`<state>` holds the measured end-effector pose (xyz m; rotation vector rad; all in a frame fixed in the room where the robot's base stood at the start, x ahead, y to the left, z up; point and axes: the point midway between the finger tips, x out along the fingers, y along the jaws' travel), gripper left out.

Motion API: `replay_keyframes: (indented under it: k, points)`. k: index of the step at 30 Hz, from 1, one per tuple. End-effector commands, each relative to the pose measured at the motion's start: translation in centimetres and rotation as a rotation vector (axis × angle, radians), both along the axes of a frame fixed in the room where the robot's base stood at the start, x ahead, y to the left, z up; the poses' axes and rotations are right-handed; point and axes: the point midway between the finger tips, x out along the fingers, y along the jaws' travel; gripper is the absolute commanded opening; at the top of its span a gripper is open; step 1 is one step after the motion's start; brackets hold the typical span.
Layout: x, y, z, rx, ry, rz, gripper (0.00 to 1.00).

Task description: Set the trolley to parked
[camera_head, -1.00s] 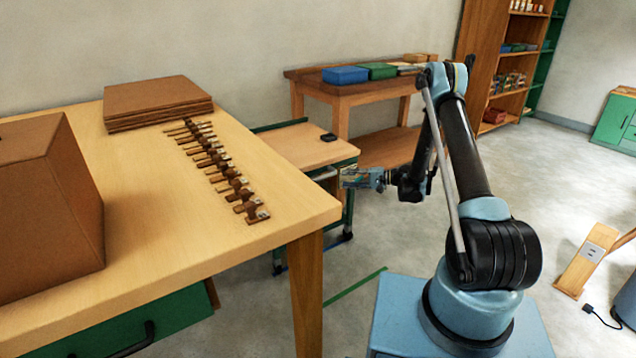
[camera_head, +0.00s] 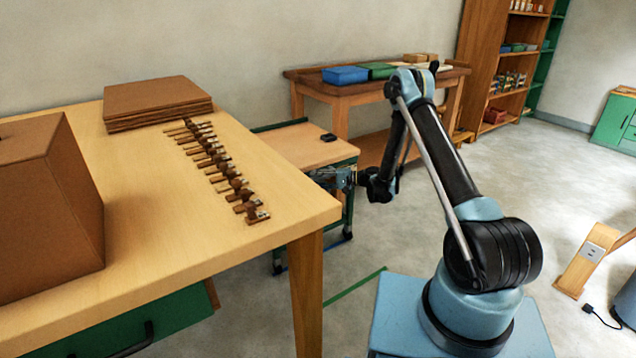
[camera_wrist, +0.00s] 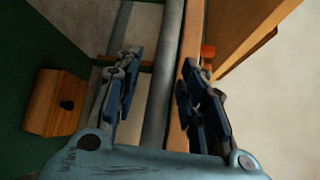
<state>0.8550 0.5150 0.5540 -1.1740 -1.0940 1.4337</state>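The trolley (camera_head: 300,147) has a pale wooden top and a green frame, and stands behind the wooden table. A small dark object (camera_head: 328,137) lies on its top. My gripper (camera_head: 322,175) is at the trolley's near right end, partly overlapping it. In the wrist view my gripper (camera_wrist: 162,85) is open, with one blue-grey finger on each side of a grey bar (camera_wrist: 167,70), seemingly the trolley's handle. Gaps show between the bar and the fingers, so I see no grip on it. The trolley's lower far side is hidden by the table.
The wooden table (camera_head: 150,235) at left holds a brown box (camera_head: 50,210), brown boards (camera_head: 157,100) and a row of small clamp-like pieces (camera_head: 217,160). A green line (camera_head: 355,287) marks the floor. A workbench (camera_head: 375,92) stands behind. The floor at right is mostly open.

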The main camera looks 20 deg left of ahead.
Motion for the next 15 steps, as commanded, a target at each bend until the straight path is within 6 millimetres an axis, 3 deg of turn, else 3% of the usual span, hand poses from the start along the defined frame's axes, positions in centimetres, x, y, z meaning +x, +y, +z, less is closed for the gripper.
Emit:
replay_keyframes:
  k: [7,12,15]
  points:
    - [0.00,0.06,-0.01,0.000,0.000,0.000,0.38]
    - [0.02,0.04,0.00,0.000,0.000,0.000,0.02]
    - [0.02,0.03,-0.02,0.000,0.000,0.000,0.00]
